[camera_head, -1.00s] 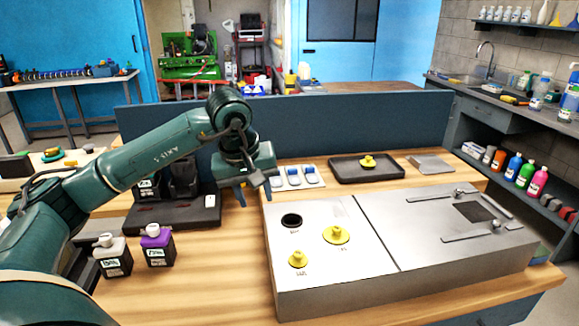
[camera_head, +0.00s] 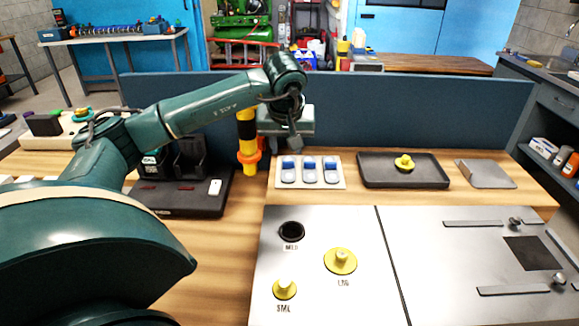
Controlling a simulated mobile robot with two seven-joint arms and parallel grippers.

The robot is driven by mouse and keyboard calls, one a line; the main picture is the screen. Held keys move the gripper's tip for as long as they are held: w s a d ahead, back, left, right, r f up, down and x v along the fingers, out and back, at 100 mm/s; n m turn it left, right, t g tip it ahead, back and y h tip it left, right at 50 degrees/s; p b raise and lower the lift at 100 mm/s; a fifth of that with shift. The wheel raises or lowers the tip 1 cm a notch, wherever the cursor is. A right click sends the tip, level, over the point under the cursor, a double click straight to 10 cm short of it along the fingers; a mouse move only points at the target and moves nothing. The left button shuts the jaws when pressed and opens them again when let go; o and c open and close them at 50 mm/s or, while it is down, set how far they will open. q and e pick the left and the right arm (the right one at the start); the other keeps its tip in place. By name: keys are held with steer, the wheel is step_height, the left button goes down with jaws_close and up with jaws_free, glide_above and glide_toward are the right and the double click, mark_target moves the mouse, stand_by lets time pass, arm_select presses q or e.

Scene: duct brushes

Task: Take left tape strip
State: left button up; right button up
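Three white tape strips with blue tabs lie side by side on a pale board (camera_head: 339,184) at the back of the bench. The left tape strip (camera_head: 288,176) is nearest the yellow-and-black post. My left gripper (camera_head: 291,141) hangs just behind and above the left and middle strips in the head view. A grey part of the hand points down near the left strip's blue tab. The fingers cannot be made out clearly, and I cannot tell whether they touch anything. My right gripper is not in view.
A yellow-and-black post with an orange ring (camera_head: 248,156) stands left of the strips. A dark tray (camera_head: 430,179) holding a yellow piece (camera_head: 404,162) lies to the right. A metal panel (camera_head: 315,290) fills the front; a blue-grey partition (camera_head: 400,110) stands behind.

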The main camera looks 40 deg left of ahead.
mark_target(289, 162)
arm_select(q)
steer(key=shift+w+p+x, duration=0.2)
steer(key=shift+p+x, duration=0.35)
steer(key=shift+x, duration=3)
steer(key=shift+c, duration=0.4)
steer(key=c, duration=0.5)
steer(key=shift+r, duration=0.1)
steer(key=shift+c, duration=0.2)
